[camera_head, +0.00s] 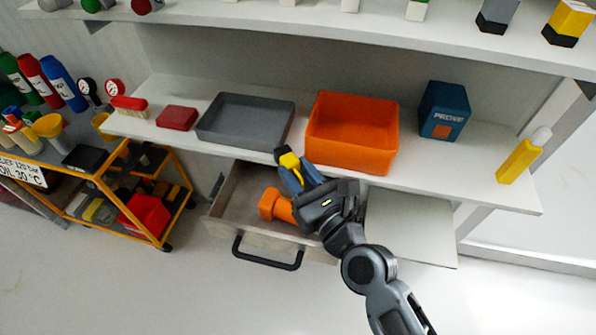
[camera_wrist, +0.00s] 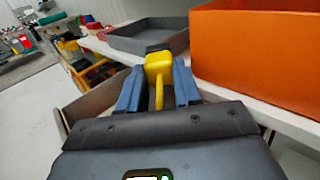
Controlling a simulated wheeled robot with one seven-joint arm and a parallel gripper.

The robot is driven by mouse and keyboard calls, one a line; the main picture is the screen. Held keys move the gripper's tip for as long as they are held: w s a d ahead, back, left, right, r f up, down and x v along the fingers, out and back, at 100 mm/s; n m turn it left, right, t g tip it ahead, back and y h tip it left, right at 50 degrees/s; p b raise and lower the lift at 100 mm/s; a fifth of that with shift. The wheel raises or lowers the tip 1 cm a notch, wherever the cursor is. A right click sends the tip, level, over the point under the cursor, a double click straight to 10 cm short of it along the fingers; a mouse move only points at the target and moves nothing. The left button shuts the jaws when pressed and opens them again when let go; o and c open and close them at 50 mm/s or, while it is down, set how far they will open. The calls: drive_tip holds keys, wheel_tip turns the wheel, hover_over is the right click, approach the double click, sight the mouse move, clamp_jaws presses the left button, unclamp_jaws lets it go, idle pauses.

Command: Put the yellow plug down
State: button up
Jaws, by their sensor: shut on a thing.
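The yellow plug (camera_head: 288,160), yellow with a dark end, is held between the blue fingers of my gripper (camera_head: 291,173). In the wrist view the yellow plug (camera_wrist: 158,72) sits between the two fingers of my gripper (camera_wrist: 158,86), its dark end pointing away. My gripper is shut on it, above the open drawer (camera_head: 233,190) and near the front edge of the shelf (camera_head: 420,170). The part of the plug between the fingers is partly hidden.
An orange object (camera_head: 275,205) lies in the drawer. A grey tray (camera_head: 245,121), an orange bin (camera_head: 352,133), a red box (camera_head: 177,118), a blue box (camera_head: 444,110) and a yellow bottle (camera_head: 520,160) stand on the shelf. Bare shelf lies between the orange bin and the bottle.

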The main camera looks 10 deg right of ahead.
drive_tip(key=o, duration=0.8)
drive_tip(key=shift+c, duration=0.2)
drive_tip(key=shift+r+p, duration=0.55)
drive_tip(key=shift+s+r, duration=0.15)
drive_tip(key=shift+r, duration=0.05)
drive_tip(key=b+v, duration=0.2)
drive_tip(key=v, duration=0.9)
drive_tip(key=shift+s+d, duration=0.25)
drive_tip(key=shift+s, duration=0.05)
drive_tip(key=shift+f, duration=0.1)
